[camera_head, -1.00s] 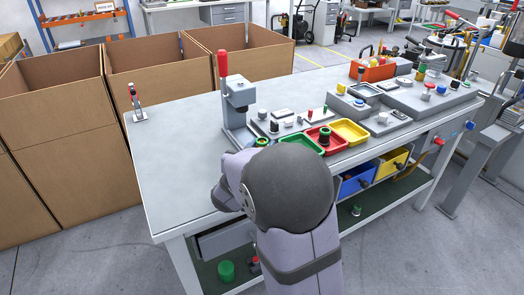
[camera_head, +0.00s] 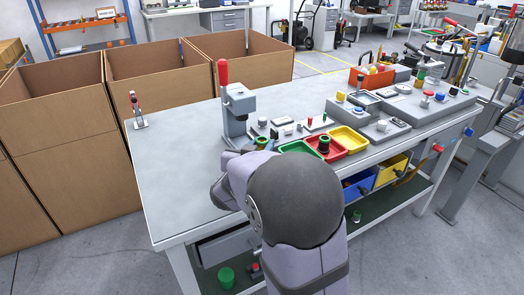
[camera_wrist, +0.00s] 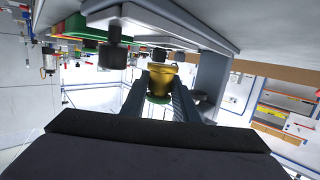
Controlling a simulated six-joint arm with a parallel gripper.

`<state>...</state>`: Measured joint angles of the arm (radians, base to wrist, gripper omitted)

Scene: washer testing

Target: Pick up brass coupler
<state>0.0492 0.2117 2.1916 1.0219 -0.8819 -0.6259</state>
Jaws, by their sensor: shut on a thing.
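The brass coupler (camera_wrist: 157,77) is a gold-coloured piece with a green part at one end. In the wrist view it sits between the two dark fingers of my gripper (camera_wrist: 158,88), which is shut on it. In the head view a small green and brass piece (camera_head: 262,141) shows just beyond my wrist, beside the grey press. My arm hides the fingers in that view. From these views I cannot tell whether the coupler touches the surface below it.
A grey press with a red handle (camera_head: 223,72) stands close to my gripper. Green, red and yellow trays (camera_head: 349,139) lie to its right, with a dark-topped part in the red one. The left of the workbench (camera_head: 180,150) is mostly clear. Cardboard boxes (camera_head: 80,140) stand behind it.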

